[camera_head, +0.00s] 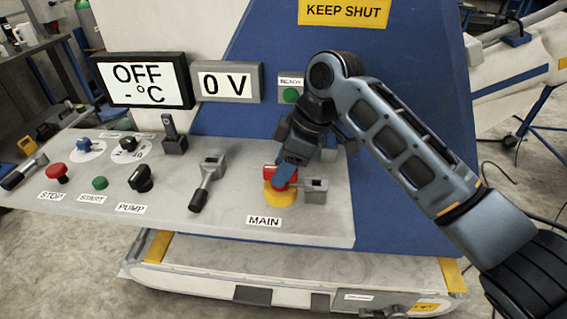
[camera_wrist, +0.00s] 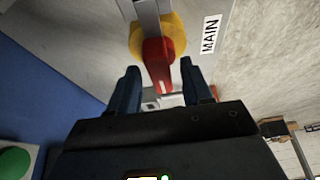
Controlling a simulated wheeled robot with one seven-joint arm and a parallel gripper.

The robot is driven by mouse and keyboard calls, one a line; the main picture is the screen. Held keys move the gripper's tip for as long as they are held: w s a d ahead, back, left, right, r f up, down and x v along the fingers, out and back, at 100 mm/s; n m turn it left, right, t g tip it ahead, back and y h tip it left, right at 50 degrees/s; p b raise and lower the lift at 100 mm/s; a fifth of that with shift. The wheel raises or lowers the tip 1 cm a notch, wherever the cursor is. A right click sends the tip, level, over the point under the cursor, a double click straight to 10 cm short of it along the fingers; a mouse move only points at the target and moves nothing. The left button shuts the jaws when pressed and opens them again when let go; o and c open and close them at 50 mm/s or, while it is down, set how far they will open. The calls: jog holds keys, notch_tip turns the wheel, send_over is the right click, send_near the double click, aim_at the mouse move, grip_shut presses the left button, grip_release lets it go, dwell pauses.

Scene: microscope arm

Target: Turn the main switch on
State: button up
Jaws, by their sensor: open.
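The main switch is a red handle on a yellow round base on the grey sloped panel, above the MAIN label. In the head view the red handle (camera_head: 283,176) is partly hidden by my gripper (camera_head: 290,170), which reaches down over it. The yellow base (camera_head: 279,195) shows below. In the wrist view the red handle (camera_wrist: 157,66) points between the two fingers of my gripper (camera_wrist: 166,82). The fingers are open, one on each side of the handle, with visible gaps. The display (camera_head: 143,80) reads OFF.
A grey latch-like block (camera_head: 313,190) sits right beside the switch. A grey lever (camera_head: 207,180) stands to its left. Stop button (camera_head: 57,172), start button (camera_head: 100,183) and pump knob (camera_head: 141,178) are farther left. A blue cabinet wall rises behind the panel.

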jog(key=shift+c, duration=0.2)
grip_shut()
dwell(0.4)
